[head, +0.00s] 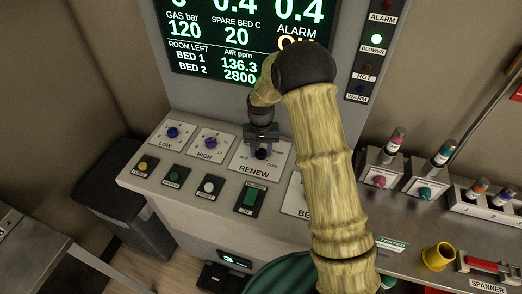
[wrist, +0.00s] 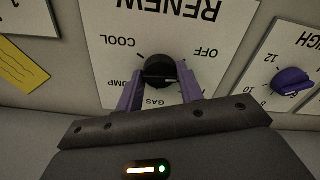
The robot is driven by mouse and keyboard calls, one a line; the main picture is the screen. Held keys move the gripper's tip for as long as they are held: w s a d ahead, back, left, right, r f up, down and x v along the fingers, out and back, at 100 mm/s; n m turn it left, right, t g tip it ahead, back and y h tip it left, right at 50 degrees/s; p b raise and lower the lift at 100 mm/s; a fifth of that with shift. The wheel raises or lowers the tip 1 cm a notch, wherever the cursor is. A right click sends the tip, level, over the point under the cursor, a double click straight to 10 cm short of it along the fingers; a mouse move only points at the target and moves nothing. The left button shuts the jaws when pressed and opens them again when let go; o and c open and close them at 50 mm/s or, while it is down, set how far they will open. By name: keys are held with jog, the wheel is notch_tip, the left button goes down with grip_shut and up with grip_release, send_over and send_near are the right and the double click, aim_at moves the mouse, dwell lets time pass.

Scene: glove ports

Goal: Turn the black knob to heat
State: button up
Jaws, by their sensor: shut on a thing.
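The black knob (head: 262,153) sits on the white RENEW plate (head: 248,167) on the sloped panel. In the wrist view the knob (wrist: 160,69) stands between the two purple fingers of my gripper (wrist: 160,88), which is shut on it from both sides. In the head view my gripper (head: 262,140) comes down on the knob from above. The wrist view shows the plate (wrist: 205,28) upside down, with COOL, OFF, GAS and a partly hidden PUMP readable. No HEAT label is readable. I cannot tell which mark the knob points at.
Blue LOW (head: 172,132) and HIGH (head: 211,142) knobs sit left of the RENEW plate. A row of buttons, with a green switch (head: 249,198), lies in front. A display (head: 215,45) stands behind.

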aim_at(261, 150)
jog(key=m, duration=0.4)
jog(key=shift+m, duration=1.4)
jog(key=o, duration=1)
notch_tip(261, 150, up, 18)
jog(key=b, duration=0.3)
jog(key=shift+f, duration=0.25)
